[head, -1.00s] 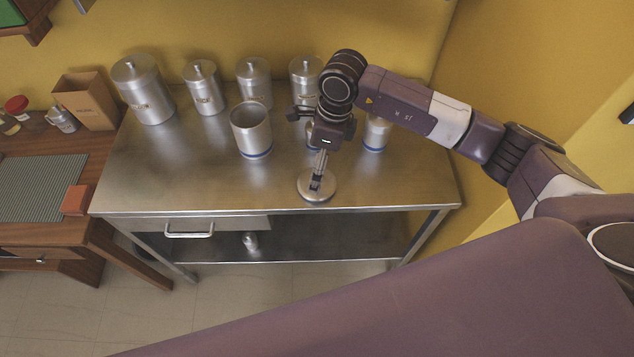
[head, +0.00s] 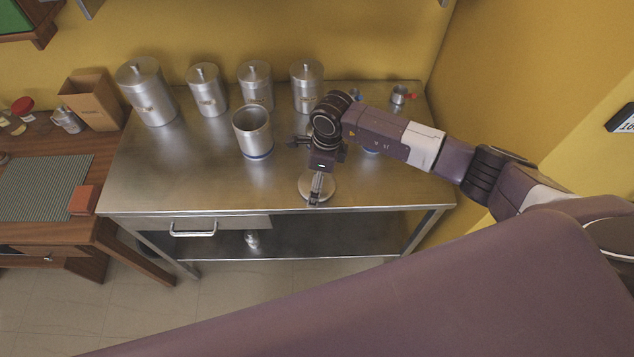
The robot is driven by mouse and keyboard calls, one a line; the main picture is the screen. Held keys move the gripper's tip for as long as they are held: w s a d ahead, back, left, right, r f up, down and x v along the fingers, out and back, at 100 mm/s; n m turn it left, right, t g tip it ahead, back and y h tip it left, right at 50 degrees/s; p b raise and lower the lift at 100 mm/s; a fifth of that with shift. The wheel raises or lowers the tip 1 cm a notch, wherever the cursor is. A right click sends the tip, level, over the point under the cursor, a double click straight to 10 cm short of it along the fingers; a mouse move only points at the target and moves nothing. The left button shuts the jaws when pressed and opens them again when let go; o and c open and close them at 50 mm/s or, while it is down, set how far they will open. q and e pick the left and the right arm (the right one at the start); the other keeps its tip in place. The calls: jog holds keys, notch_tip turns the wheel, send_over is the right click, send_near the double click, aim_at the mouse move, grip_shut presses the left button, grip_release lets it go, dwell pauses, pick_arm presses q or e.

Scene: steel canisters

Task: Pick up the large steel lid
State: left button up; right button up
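The large steel lid (head: 308,191) is a round disc lying on the steel table near its front edge. My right gripper (head: 316,194) points down over the middle of the lid, its fingers at the knob. The fingers overlap the knob in the picture, so I cannot tell whether they are closed on it. An open steel canister (head: 252,131) with a blue band at its base stands left of the gripper. Another canister with a blue base (head: 371,151) is mostly hidden behind my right arm. My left gripper is out of view.
Several lidded canisters (head: 207,91) stand along the back of the steel table (head: 190,180). A small steel item with red (head: 399,96) is at the back right. A wooden desk (head: 85,165) adjoins on the left. The table's left front is clear.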

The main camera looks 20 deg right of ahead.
jog(key=c, duration=1.2)
jog(key=shift+c, duration=0.2)
